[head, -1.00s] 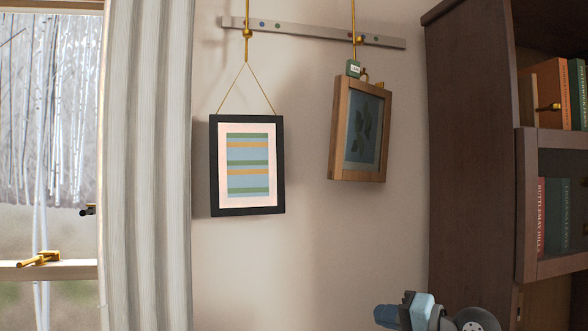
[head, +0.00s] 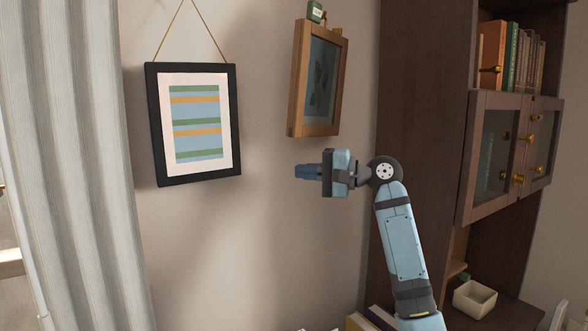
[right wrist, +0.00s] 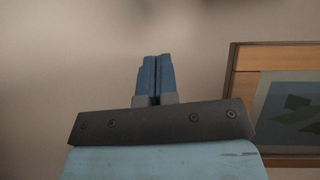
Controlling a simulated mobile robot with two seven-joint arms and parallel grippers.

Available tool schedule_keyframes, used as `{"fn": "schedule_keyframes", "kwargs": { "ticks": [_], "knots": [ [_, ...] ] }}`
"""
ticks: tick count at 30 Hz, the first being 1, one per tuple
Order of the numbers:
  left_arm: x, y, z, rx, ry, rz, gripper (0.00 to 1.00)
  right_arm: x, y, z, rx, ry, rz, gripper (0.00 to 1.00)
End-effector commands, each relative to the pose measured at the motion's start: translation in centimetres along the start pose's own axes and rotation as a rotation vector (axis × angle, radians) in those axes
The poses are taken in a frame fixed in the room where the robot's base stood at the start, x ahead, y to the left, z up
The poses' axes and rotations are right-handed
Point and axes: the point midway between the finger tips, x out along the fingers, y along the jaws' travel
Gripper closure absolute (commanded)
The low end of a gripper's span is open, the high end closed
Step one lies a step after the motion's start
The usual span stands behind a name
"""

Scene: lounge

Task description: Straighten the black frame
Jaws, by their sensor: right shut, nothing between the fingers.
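The black frame (head: 192,179) hangs on the wall by a gold cord at the left of the head view. It holds a striped print of green, orange and blue with a pale border. Its edges look slightly tilted in the picture; I cannot tell how much comes from my camera's angle. My right gripper (head: 298,171) is to the right of the black frame and apart from it, pointing left, below the wooden frame. Its blue fingers are shut and empty, and they also show in the right wrist view (right wrist: 155,72). My left gripper is not in view.
A wooden frame (head: 299,80) with a leaf picture hangs right of the black frame; it also shows in the right wrist view (right wrist: 235,95). A grey curtain (head: 75,160) hangs at left. The wall between is bare.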

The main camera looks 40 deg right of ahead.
Motion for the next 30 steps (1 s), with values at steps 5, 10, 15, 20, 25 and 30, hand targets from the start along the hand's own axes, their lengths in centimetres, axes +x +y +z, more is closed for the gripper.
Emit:
{"fn": "schedule_keyframes", "kwargs": {
  "ticks": [5,10,15,20,25,30],
  "knots": [
    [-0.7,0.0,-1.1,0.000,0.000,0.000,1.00,4.1,-0.3,0.1,0.003,-0.004,-0.002,1.00],
    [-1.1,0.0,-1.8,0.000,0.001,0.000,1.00,7.6,-0.3,0.1,0.002,-0.002,-0.001,1.00],
    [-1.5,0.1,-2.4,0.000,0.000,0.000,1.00,9.3,-0.2,1.9,0.000,-0.001,0.000,1.00],
    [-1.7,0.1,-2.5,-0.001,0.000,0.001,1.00,10.0,-0.1,2.7,-0.001,0.001,0.000,1.00],
    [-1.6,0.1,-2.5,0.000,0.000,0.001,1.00,10.2,0.0,2.9,0.000,0.002,0.000,1.00],
    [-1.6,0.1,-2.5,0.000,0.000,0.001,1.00,10.1,0.0,2.9,0.000,0.001,0.000,1.00]
  ]
}}
